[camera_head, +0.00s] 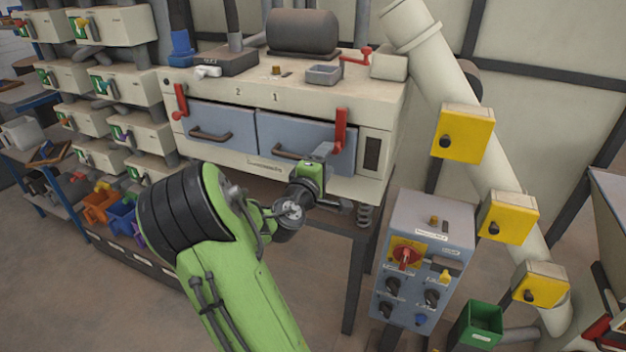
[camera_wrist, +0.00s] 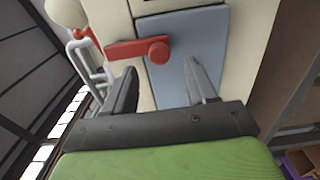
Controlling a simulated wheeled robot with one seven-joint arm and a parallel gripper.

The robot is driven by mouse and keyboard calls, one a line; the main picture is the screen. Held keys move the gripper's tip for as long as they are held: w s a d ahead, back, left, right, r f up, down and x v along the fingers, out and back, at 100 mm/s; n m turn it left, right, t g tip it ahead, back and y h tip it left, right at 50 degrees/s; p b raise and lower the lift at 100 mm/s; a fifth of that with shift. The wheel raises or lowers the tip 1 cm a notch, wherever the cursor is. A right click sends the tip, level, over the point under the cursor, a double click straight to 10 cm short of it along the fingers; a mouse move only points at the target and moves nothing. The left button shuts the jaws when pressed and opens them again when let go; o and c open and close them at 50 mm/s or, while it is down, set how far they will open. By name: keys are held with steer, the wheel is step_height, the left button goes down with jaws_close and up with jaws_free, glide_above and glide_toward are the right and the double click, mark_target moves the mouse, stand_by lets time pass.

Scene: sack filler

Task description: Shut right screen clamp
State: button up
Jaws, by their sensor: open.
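The right screen clamp (camera_head: 340,128) is a red lever standing about upright at the right end of the right screen drawer (camera_head: 275,130), a blue-grey front with a dark handle. In the wrist view the clamp (camera_wrist: 135,48) lies across the picture just beyond the fingertips, with a round red boss at one end. My gripper (camera_head: 326,152) is in front of the right drawer, just left of the clamp's lower part. Its two dark fingers (camera_wrist: 160,72) are apart with nothing between them. Contact with the clamp cannot be told.
A second red clamp (camera_head: 180,100) stands at the left end of the left screen drawer (camera_head: 220,128). A grey control box (camera_head: 422,262) stands below right, near a pipe with yellow boxes (camera_head: 463,133). Bin shelves (camera_head: 88,100) are on the left.

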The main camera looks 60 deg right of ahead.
steer(key=s+a+b, duration=0.2)
steer(key=a+b, duration=0.1)
steer(key=a, duration=0.8)
steer(key=shift+a, duration=0.3)
steer(key=a+f+m+y+p, duration=0.5)
steer(key=a+m+y, duration=0.1)
steer(key=a+y, duration=0.35)
steer(key=s+a+r+n+t+y+p, duration=0.1)
steer(key=a+r+y, duration=0.3)
steer(key=a, duration=0.6)
steer(key=s+a+r+n+t+y+p, duration=0.2)
steer(key=s+a+r+y+p, duration=0.2)
steer(key=a, duration=0.6)
steer(key=shift+s+a+r+n, duration=0.2)
steer(key=shift+r+n, duration=0.1)
steer(key=shift+r, duration=0.2)
